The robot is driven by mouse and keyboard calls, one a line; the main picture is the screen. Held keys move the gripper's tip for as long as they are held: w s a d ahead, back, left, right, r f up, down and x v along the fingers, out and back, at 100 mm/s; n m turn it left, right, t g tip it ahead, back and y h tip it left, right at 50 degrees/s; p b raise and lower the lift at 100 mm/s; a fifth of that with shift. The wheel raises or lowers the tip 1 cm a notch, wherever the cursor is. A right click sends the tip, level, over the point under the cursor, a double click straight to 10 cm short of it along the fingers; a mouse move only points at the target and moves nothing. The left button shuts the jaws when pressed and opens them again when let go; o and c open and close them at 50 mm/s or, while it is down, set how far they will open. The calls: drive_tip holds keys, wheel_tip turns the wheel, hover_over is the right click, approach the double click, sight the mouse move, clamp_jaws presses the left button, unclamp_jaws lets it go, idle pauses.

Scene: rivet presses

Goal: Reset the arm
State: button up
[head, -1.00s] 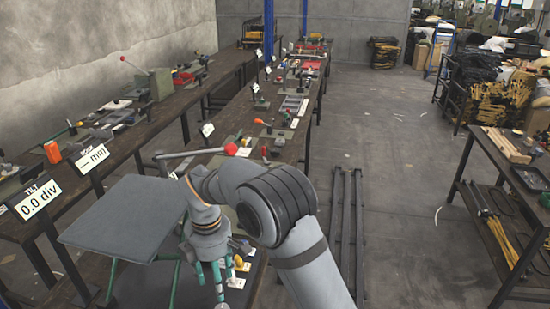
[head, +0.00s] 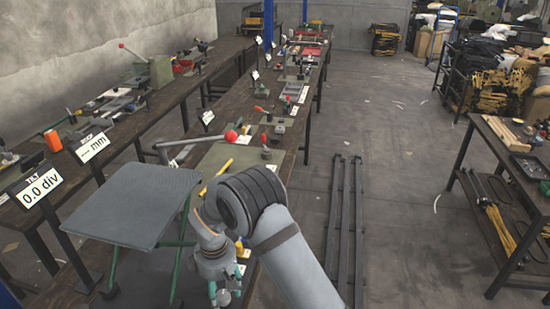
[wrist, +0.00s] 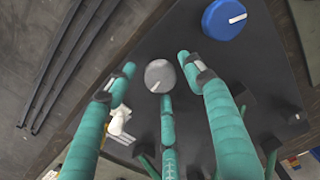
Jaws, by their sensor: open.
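My gripper (head: 224,296) hangs low at the bottom of the head view, beside the near end of the workbench, partly cut off by the frame edge. In the wrist view my gripper (wrist: 157,76) shows teal fingers spread apart, with nothing held between them. A round grey knob (wrist: 159,76) with a white mark lies beyond the fingertips, over a dark plate (wrist: 180,25). I cannot tell how close the fingers are to the knob. A blue round knob (wrist: 224,18) with a white mark is at the top right of the wrist view.
A grey raised platform (head: 135,205) stands left of my arm. A lever with a red ball (head: 231,136) rises behind it. Display signs (head: 45,187) line the left bench. A dark floor rack (head: 346,220) lies to the right, with open floor (head: 400,200) beyond it.

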drive_tip(key=m+p, duration=0.1)
drive_tip(key=m, duration=0.4)
drive_tip(key=shift+r+m+p, duration=0.15)
drive_tip(key=shift+m+p, duration=0.15)
drive_tip(key=shift+p, duration=0.05)
drive_tip(key=m+p, duration=0.3)
drive_tip(key=m, duration=0.2)
drive_tip(key=shift+m, duration=0.4)
drive_tip(key=shift+m+p, duration=0.45)
drive_tip(key=shift+m, duration=0.45)
drive_tip(key=shift+w+d, duration=0.1)
